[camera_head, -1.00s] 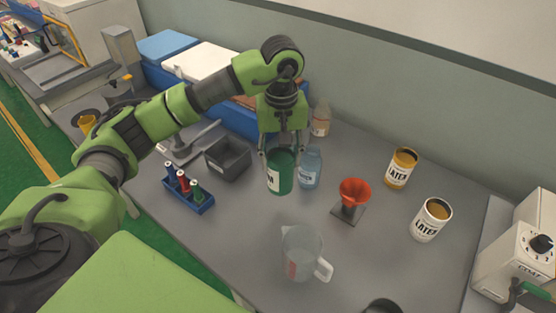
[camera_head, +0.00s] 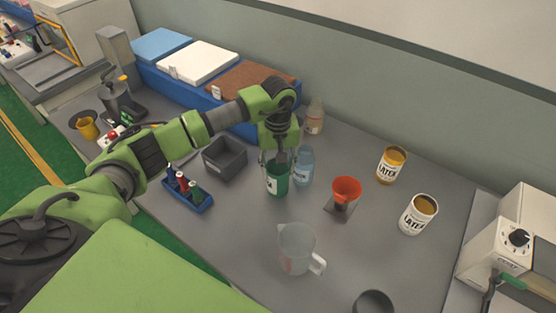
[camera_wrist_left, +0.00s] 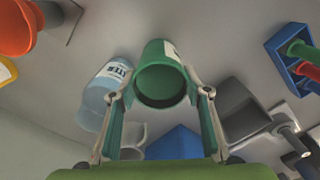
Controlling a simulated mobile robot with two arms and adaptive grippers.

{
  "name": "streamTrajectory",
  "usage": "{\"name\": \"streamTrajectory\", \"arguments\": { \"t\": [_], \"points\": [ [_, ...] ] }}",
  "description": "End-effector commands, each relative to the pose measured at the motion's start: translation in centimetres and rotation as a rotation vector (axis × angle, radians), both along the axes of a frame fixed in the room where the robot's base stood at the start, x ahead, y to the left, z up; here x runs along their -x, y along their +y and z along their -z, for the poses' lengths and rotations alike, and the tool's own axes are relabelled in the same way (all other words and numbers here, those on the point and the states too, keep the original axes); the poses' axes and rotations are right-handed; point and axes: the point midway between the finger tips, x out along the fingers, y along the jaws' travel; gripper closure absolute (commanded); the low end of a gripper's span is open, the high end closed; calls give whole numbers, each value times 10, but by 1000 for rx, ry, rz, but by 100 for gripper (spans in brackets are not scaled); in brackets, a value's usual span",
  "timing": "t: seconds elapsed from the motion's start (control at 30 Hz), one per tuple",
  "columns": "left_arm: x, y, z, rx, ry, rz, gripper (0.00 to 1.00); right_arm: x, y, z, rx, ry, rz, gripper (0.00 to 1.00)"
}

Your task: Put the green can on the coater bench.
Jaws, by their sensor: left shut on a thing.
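The green can (camera_head: 277,183) has a white label and is at the middle of the grey bench (camera_head: 240,235), upright or nearly so. I cannot tell whether its base touches the bench. My left gripper (camera_head: 278,164) comes down over it from above and is shut on it, hiding its upper part. In the left wrist view the can (camera_wrist_left: 152,54) sits between the two fingertips (camera_wrist_left: 162,94), with its dark open end facing the camera. No sign marks this bench as the coater bench. My right gripper is not in view.
A clear blue bottle (camera_head: 304,167) stands close right of the can. A red funnel (camera_head: 346,187), a clear jug (camera_head: 296,248) and two latex cans (camera_head: 391,164) stand further right. A grey bin (camera_head: 224,160) and blue rack (camera_head: 187,192) are left. Bench between rack and jug is clear.

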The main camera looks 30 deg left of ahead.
Motion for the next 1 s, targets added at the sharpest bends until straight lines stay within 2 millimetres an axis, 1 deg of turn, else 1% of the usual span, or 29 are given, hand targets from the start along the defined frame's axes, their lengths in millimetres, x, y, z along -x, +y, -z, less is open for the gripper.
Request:
{"name": "streamTrajectory", "arguments": {
  "t": [0.2, 0.37, 0.4, 0.7, 0.8, 0.83, 0.87, 0.93, 1.0],
  "points": [
    [-1, 0, 0, 2, -3, 0, 100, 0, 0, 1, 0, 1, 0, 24],
    [-1, 0, 3, 1, -3, 0, 100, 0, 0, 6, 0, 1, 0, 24],
    [0, 0, 3, 1, -1, 0, 49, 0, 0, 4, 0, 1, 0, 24],
    [0, 0, 2, 1, -1, 0, 49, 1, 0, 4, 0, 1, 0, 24],
    [0, 0, -2, 1, -1, 0, 49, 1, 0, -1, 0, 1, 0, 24],
    [-1, 0, -3, 1, -2, 0, 49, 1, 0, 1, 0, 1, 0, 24],
    [-2, 0, -5, 1, -5, 1, 49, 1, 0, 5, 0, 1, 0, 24],
    [-2, 0, -15, 1, -7, 1, 49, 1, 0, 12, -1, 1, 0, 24],
    [-2, 0, -29, 1, -8, 1, 49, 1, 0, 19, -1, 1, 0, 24]
  ]
}}
